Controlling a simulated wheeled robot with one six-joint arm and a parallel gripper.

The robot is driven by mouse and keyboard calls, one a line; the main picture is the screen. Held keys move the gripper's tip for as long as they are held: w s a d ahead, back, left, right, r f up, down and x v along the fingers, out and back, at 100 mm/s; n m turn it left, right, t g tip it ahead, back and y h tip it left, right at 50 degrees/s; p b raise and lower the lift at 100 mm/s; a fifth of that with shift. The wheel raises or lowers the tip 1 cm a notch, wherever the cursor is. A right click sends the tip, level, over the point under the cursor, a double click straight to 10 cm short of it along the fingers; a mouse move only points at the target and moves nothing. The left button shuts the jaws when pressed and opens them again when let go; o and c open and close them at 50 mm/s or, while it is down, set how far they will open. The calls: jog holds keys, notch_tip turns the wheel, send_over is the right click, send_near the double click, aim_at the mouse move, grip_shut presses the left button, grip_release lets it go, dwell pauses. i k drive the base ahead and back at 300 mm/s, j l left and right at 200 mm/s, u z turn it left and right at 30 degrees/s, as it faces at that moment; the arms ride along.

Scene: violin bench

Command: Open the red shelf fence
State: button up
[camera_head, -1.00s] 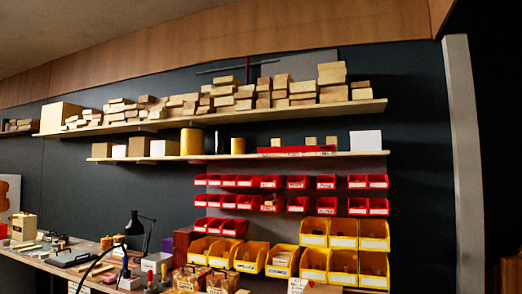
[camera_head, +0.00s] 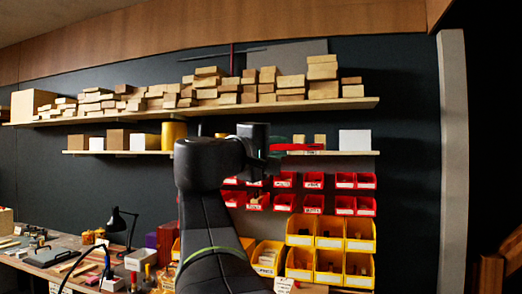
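The red shelf fence (camera_head: 302,148) is a low red strip along the front of the lower wall shelf (camera_head: 350,153), right of the middle. Its right part shows in the head view, and its left part is hidden behind my arm's end. My arm rises from the bottom of the picture and bends right at shelf height. My gripper (camera_head: 267,160) is at the arm's dark end, by the left visible end of the fence. Its fingers are too dark and small to tell open from shut. I cannot tell whether it touches the fence.
Small wooden blocks (camera_head: 320,141) and a white box (camera_head: 355,140) stand on the lower shelf. An upper shelf (camera_head: 345,103) holds stacked wood. Red bins (camera_head: 313,181) and yellow bins (camera_head: 329,261) hang below. A black lamp (camera_head: 116,220) stands on the bench.

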aim_at(276, 146)
jog(key=i+j+z, duration=0.15)
jog(key=i, duration=0.35)
jog(key=i+z, duration=0.15)
jog(key=i, duration=0.35)
jog(key=i+j+z, duration=0.15)
jog(key=i, duration=0.35)
jog(key=i+j+z, duration=0.15)
jog(key=i+j, duration=0.2)
jog(key=i+j+z, duration=0.15)
jog(key=i+j, duration=0.2)
jog(key=i, duration=0.25)
